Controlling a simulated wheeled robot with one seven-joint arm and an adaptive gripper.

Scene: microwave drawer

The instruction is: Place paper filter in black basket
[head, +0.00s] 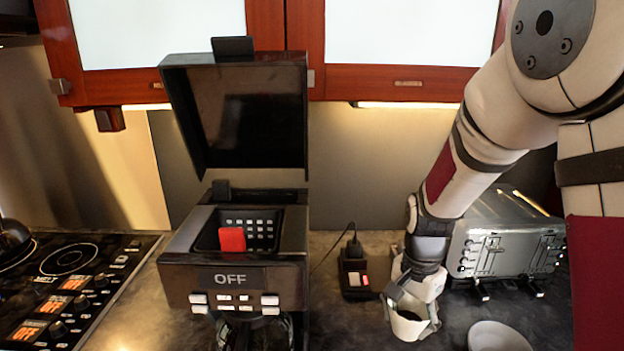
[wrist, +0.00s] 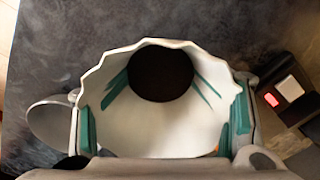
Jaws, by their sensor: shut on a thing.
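The paper filter (head: 405,325) is a white cup with a wavy rim, near the counter at the right in the head view. The black basket (head: 262,234) sits in the top of the coffee machine (head: 190,275), left of my gripper. It has a grid-like wall and a red tab (head: 232,239). The machine's lid (head: 235,115) stands open.
A black box with a red switch (head: 353,276) stands between the machine and my gripper. A silver toaster (head: 508,245) is behind my gripper to the right. A white bowl (head: 498,338) is at the lower right. A stove (head: 70,285) lies at the left.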

